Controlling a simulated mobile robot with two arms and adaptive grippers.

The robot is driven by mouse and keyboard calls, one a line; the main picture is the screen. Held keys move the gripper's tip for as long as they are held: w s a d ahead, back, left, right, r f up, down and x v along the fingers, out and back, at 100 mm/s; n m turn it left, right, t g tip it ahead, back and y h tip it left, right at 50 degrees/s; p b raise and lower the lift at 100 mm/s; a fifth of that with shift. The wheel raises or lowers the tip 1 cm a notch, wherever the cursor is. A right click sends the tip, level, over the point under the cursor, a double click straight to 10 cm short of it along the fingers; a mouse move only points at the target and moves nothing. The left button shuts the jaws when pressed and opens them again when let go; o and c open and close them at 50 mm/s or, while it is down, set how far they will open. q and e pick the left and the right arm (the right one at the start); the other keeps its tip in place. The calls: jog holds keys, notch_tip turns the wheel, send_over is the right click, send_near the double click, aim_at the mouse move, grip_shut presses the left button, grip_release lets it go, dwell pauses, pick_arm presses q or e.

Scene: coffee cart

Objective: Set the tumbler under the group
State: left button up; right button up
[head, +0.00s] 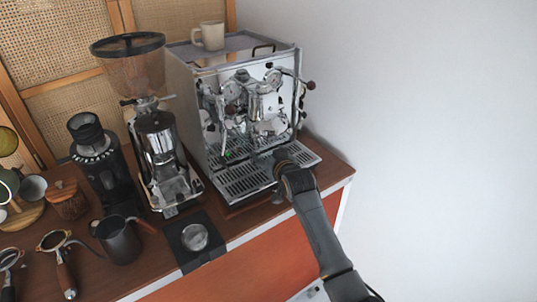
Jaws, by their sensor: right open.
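The espresso machine (187,95) stands at the back of the cart, with its chrome group (265,105) at the front. The slotted drip tray (245,182) lies below the group. My right gripper (283,156) is open over the right part of the drip tray, low and in front of the machine. Its fingertips are small and partly hidden by its own body. I cannot make out a tumbler for certain; anything between the fingers is hidden. My left gripper is out of view.
A beige mug (212,36) stands on the machine. A grinder (158,140) and a black grinder (103,165) are to its left. A round metal piece (195,237) sits on a black mat (190,262).

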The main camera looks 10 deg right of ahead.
jog(key=v, duration=1.2)
